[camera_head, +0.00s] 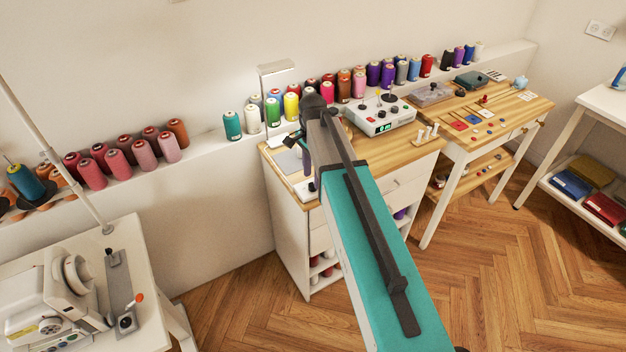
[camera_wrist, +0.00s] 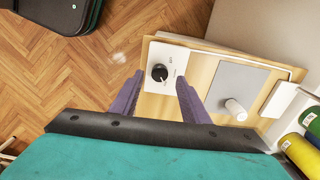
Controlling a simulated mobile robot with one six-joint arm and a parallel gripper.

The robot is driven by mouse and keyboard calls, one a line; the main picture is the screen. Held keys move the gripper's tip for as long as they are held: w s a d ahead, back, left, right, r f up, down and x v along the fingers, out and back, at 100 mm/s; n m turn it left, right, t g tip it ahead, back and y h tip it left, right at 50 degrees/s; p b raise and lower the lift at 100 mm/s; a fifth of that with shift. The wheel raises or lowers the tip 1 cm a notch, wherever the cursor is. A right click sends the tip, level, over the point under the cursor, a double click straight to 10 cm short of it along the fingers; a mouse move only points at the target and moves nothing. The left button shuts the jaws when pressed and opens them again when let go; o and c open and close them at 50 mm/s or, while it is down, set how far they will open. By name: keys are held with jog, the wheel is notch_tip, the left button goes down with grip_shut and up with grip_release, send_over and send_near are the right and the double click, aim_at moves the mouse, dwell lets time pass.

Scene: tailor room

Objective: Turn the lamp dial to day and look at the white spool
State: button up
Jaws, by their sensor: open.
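In the wrist view a black round dial (camera_wrist: 160,73) sits on a white panel (camera_wrist: 172,55) with small markings, too small to read. My gripper (camera_wrist: 159,78) is open, its two purple fingers on either side of the dial in the picture; I cannot tell if they touch it. A white spool-like cylinder (camera_wrist: 236,108) is on a grey plate (camera_wrist: 238,87), right of the fingers. In the head view my gripper (camera_head: 307,158) is above the left worktop, and the lamp (camera_head: 277,69) with a pale head stands behind. My arm hides part of that worktop.
Coloured thread cones (camera_head: 275,112) line the wall ledge close behind the worktop (camera_head: 372,147). A white control box (camera_head: 380,115) stands to the right. A sewing machine (camera_head: 60,295) is at lower left. The wooden floor (camera_head: 235,310) between the tables is clear.

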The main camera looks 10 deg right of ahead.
notch_tip(320, 180, up, 11)
jog(key=b, duration=0.2)
dwell(0.6)
dwell(0.5)
